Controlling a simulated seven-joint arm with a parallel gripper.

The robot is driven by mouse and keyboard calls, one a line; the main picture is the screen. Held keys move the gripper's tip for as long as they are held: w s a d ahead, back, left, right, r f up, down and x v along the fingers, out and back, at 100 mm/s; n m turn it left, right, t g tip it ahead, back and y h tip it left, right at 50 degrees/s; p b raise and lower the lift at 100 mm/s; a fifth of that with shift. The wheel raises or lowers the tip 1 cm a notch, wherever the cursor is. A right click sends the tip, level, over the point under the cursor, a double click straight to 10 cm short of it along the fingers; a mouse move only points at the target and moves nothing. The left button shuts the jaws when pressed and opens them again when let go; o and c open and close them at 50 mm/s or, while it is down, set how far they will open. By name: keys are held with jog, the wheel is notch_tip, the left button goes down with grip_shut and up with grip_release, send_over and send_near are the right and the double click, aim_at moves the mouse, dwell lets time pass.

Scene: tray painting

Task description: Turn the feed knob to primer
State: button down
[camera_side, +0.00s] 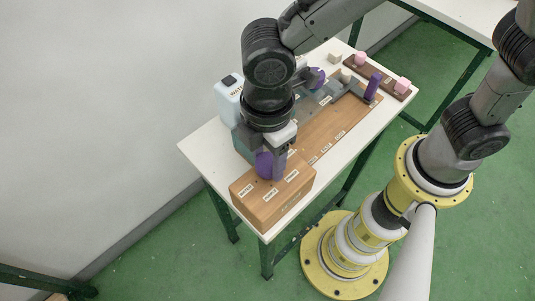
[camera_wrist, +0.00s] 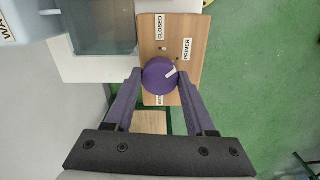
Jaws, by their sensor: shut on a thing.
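The feed knob (camera_wrist: 158,75) is a round purple knob on a wooden box (camera_side: 262,212). In the wrist view its white pointer line slants up and right, towards the side with the PRIMER label (camera_wrist: 187,49). The CLOSED label (camera_wrist: 159,27) is above the knob, and a third label (camera_wrist: 160,100) below it is partly covered. My gripper (camera_wrist: 160,82) has its two purple fingers shut on the knob, one at each side. In the side view my gripper (camera_side: 272,165) comes down over the knob from above and hides part of it.
A pale bottle (camera_side: 229,98) stands behind my wrist at the left. A wooden tray (camera_side: 335,125) with labels lies on the white table (camera_side: 200,145). A dark brown rack (camera_side: 385,82) with pink-topped pieces is at the far end, near a small pale block (camera_side: 335,57).

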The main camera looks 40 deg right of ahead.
aim_at(268, 161)
jog(key=shift+m, duration=0.8)
jog(key=shift+c, duration=1.2)
grip_release()
jog(key=shift+r, duration=0.15)
notch_tip(268, 161, up, 14)
jog(key=shift+f, duration=0.2)
